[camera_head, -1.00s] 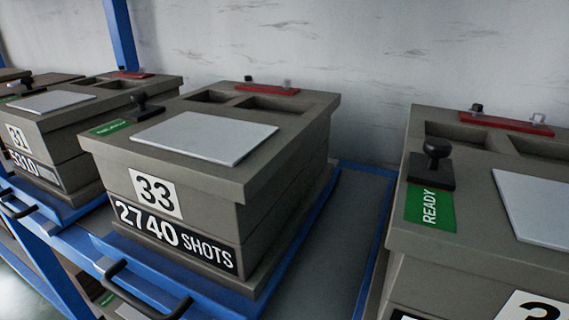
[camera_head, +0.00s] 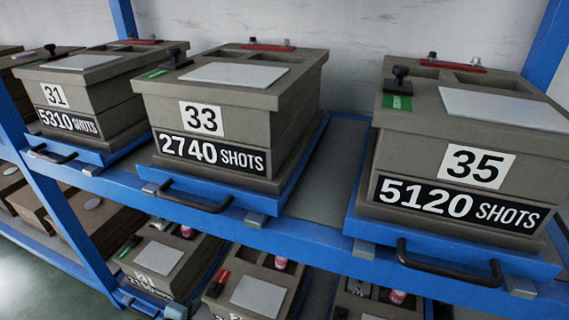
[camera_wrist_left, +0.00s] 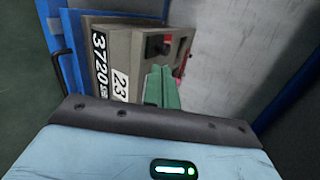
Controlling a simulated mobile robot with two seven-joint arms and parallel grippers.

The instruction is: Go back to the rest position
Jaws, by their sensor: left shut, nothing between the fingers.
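My left gripper (camera_wrist_left: 160,86) shows in the left wrist view as green fingers, shut and empty, in front of a grey mould box (camera_wrist_left: 128,45) marked 23 and 3720. I cannot tell whether the fingers touch the box. In the head view no gripper fingers show clearly. My right gripper is in neither view.
Mould boxes 31 (camera_head: 66,95), 33 (camera_head: 235,115) and 35 (camera_head: 450,125) stand on the upper blue shelf (camera_head: 300,232). Black handles (camera_head: 195,203) stick out in front. Several more boxes stand below. A gap of bare shelf separates boxes 33 and 35.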

